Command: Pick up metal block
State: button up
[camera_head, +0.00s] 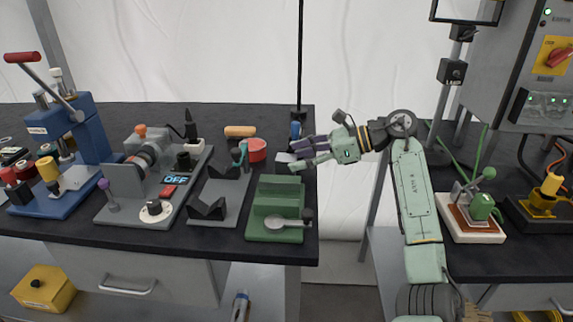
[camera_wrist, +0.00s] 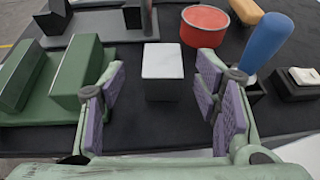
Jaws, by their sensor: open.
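The metal block (camera_wrist: 163,62) is a small block with a pale, shiny top and dark sides. It stands upright on the black bench in the middle of the wrist view. In the head view it shows as a small pale patch (camera_head: 284,157), partly hidden by my gripper. My gripper (camera_head: 302,153) is open, with green fingers and purple pads. In the wrist view its fingers lie to the left and right of the block, with gaps on both sides. The pads do not appear to touch it. Nothing is held.
A green fixture (camera_head: 262,226) stands in front, left of the block in the wrist view. A blue-handled tool (camera_wrist: 266,43) stands close to the right finger. A tan cylinder (camera_head: 240,131) lies farther back. The bench's edge is near.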

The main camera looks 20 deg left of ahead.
aim_at(291, 158)
jog(key=x, duration=0.4)
jog(key=shift+w, duration=0.15)
jog(key=shift+c, duration=0.2)
jog(key=shift+r, duration=0.1)
grip_shut()
